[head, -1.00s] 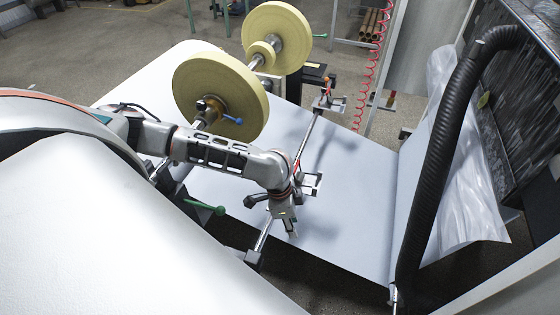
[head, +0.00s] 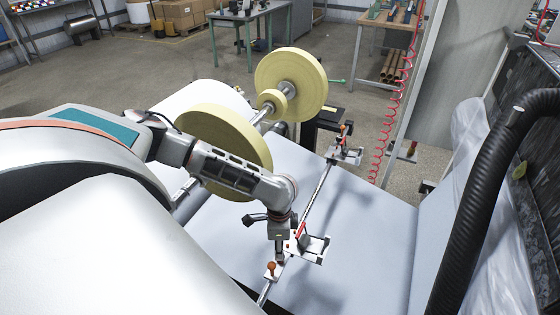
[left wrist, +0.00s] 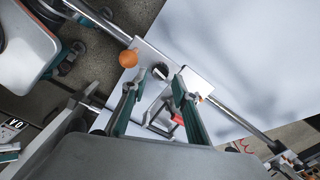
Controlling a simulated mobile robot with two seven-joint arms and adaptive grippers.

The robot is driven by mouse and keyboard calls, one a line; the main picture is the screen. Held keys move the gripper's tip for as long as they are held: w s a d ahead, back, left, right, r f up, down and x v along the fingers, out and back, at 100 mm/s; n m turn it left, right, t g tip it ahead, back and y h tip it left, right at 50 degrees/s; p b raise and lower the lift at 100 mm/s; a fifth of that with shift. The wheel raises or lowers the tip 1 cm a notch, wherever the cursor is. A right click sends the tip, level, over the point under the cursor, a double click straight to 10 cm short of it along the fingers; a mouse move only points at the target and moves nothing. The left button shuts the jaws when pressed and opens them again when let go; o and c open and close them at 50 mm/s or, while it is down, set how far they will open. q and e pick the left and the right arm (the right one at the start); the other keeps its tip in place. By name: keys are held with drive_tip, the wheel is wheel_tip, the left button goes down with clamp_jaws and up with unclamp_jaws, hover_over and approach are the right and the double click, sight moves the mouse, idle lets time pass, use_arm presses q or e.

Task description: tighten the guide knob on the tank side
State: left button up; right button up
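My left gripper (head: 283,250) points down over the near end of the metal rail. In the left wrist view its two fingers (left wrist: 154,88) are apart, with a dark round part (left wrist: 160,71) of a pale plate (left wrist: 190,72) between and beyond the tips. An orange ball knob (left wrist: 128,58) stands on that plate, just outside the fingers and not held. In the head view an orange knob (head: 271,267) is just left of and below my gripper. Another orange-topped knob (head: 343,129) is on the far guide (head: 345,155). My right gripper is not visible.
A metal bracket (head: 316,250) sits right beside my gripper on the rail (head: 319,197). Yellow rolls (head: 292,80) stand behind my left arm. A pale sheet (head: 375,220) lies under the rail. A black hose (head: 470,190) stands at right.

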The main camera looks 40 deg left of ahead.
use_arm(q)
drive_tip(key=shift+f, duration=1.8)
clamp_jaws()
